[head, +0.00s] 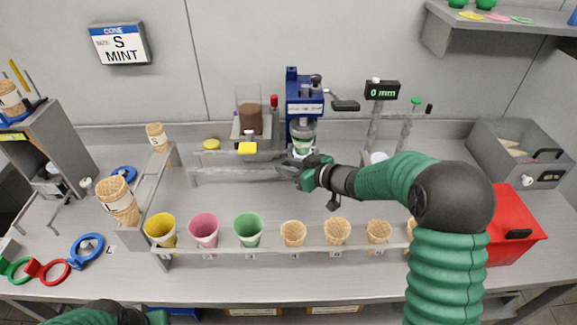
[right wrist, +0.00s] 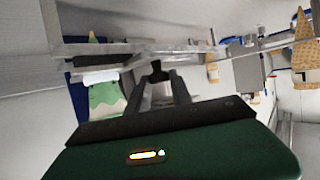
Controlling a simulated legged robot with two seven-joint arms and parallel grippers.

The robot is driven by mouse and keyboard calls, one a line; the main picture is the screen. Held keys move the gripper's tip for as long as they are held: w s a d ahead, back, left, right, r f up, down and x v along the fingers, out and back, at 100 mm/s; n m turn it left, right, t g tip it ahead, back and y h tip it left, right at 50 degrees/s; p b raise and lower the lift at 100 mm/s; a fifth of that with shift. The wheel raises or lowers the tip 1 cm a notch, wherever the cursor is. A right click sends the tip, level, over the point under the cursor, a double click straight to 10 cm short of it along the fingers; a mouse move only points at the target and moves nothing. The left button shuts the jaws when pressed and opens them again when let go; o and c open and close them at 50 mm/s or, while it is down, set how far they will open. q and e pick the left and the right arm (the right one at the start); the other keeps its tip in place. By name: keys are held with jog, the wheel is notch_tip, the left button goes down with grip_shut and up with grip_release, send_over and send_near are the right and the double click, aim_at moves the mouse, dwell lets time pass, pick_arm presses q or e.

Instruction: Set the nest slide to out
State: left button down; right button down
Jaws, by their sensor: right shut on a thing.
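The blue machine (head: 304,90) stands at the back of the bench, with a cone-shaped piece, white and mint green (head: 302,147), under its head. My right gripper (head: 287,169) is at the machine's front, just below that piece. In the right wrist view, the fingers (right wrist: 160,88) are closed around a small dark knob (right wrist: 155,70), which I take to be the nest slide's handle. The mint-green piece (right wrist: 104,98) hangs left of the fingers there. The slide's body is mostly hidden by my gripper. Only a piece of my left arm shows at the bottom left; its fingers are out of frame.
A rail (head: 280,248) with yellow, pink and green cups and several waffle cones crosses the front. A gauge reading 0 mm (head: 382,90) stands right of the machine. A red box (head: 513,222) and grey bin (head: 488,148) are at right. A sign (head: 119,43) reads S MINT.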

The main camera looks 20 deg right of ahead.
jog(key=shift+f, duration=0.15)
jog(key=w+a, duration=0.3)
jog(key=a, duration=0.9)
jog(key=shift+w+a, duration=0.25)
jog(key=shift+a, duration=0.05)
jog(key=c, duration=1.1)
grip_release()
jog(key=shift+c, duration=0.2)
jog(key=shift+d, duration=0.1)
